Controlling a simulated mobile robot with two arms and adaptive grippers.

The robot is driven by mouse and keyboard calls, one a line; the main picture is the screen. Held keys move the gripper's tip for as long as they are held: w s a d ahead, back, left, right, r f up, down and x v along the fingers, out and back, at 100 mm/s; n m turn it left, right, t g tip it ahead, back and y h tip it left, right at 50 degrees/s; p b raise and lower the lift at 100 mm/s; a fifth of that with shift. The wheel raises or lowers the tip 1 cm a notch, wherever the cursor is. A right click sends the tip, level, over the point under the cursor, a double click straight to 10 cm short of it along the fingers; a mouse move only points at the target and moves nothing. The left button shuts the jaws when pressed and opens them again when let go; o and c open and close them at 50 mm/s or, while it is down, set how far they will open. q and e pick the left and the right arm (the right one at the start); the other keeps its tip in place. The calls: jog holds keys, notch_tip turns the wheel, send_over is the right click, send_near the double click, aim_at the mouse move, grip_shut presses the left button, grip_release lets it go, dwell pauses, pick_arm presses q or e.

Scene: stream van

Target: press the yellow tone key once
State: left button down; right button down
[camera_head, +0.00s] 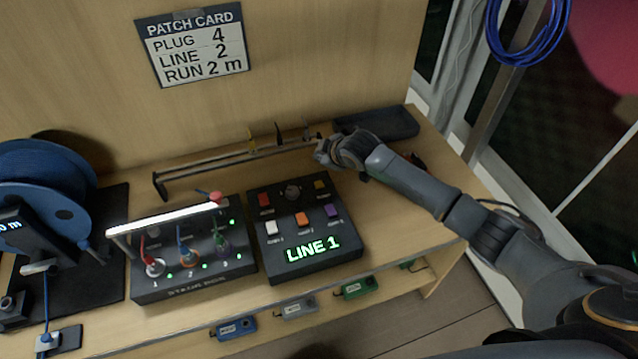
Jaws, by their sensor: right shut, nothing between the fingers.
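The yellow key (321,185) is at the upper right of a dark console (349,246). The console also has a red key (264,200), white, orange and purple keys, a dark knob (292,192) and a green "LINE 1" display (312,247). My right gripper (321,153) is shut and empty. In the picture it is just above and behind the yellow key, apart from it, near the rail's right end. Its exact height above the shelf is hard to tell. My left gripper is out of view.
A patch box (196,288) with a lit bar and several plugs stands left of the console. A rail (215,172) with small clips runs behind. A dark tray (385,126) lies at the back right. A blue cable reel (45,190) is at the left.

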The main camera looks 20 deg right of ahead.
jog(key=b, duration=0.7)
send_over(321, 186)
notch_tip(321, 186, down, 8)
jog(key=shift+w+r, duration=0.1)
jog(key=shift+a+f+b, duration=0.1)
jog(key=shift+f+b, duration=0.35)
jog(key=shift+f, duration=0.1)
jog(key=shift+f, duration=0.1)
dwell(0.5)
jog(key=shift+f, duration=0.3)
jog(key=shift+f+b, duration=0.3)
jog(key=shift+f, duration=0.2)
dwell(0.6)
dwell(0.3)
jog(key=shift+r+p, duration=0.9)
jog(key=shift+p, duration=0.05)
jog(key=shift+r, duration=0.1)
